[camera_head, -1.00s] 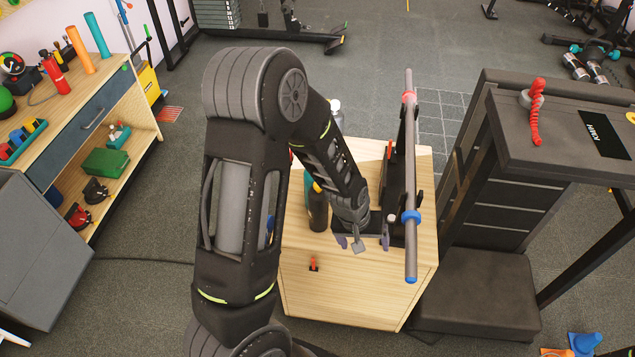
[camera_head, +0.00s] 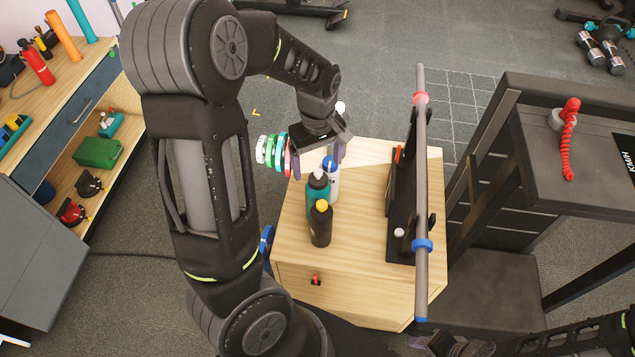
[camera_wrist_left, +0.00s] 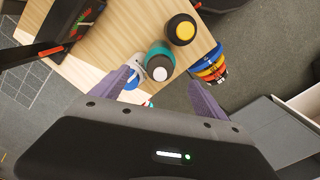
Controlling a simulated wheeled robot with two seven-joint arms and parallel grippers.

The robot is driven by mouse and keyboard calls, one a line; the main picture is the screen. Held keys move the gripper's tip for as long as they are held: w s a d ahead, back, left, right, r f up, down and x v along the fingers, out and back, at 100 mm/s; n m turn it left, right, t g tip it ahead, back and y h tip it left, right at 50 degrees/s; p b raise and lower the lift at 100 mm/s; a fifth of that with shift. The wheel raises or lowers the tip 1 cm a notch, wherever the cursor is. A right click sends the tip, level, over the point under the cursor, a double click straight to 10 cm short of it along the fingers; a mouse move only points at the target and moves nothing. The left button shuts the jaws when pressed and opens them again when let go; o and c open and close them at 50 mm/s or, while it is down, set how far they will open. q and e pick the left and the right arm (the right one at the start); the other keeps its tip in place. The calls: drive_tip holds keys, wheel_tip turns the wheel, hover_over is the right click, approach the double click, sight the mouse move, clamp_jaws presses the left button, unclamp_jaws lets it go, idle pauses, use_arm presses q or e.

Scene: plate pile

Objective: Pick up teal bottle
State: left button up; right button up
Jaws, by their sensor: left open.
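The teal bottle (camera_head: 316,196) with a grey-white cap stands upright on the wooden table, between a black bottle with a yellow cap (camera_head: 320,226) and a white bottle with a blue cap (camera_head: 333,186). My left gripper (camera_head: 316,163) is open and empty above and just behind the teal bottle, fingers pointing down. In the left wrist view the teal bottle (camera_wrist_left: 154,52) shows from above, between and just beyond the two fingers (camera_wrist_left: 163,88). The white bottle (camera_wrist_left: 139,57) is beside it, partly hidden by a finger. Part of my right gripper (camera_head: 428,343) shows at the bottom edge; its jaws are unclear.
A black rack (camera_head: 402,205) with a long grey bar (camera_head: 421,190) stands on the table's right side. Coloured rings (camera_head: 271,152) hang at the table's left edge. A small red clip (camera_head: 316,280) is at the front. The table's middle (camera_head: 362,220) is clear.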

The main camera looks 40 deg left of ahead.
sight(318, 183)
use_arm(q)
drive_tip(key=shift+w+a, duration=0.1)
drive_tip(key=shift+w, duration=0.05)
drive_tip(key=shift+s+d+r, duration=0.1)
drive_tip(key=shift+s+d, duration=0.1)
drive_tip(key=shift+s, duration=0.05)
drive_tip(key=shift+w+f, duration=0.1)
drive_tip(key=shift+f, duration=1.25)
drive_tip(key=shift+f+p, duration=0.45)
drive_tip(key=shift+f, duration=2.15)
drive_tip(key=shift+d, duration=0.1)
clamp_jaws()
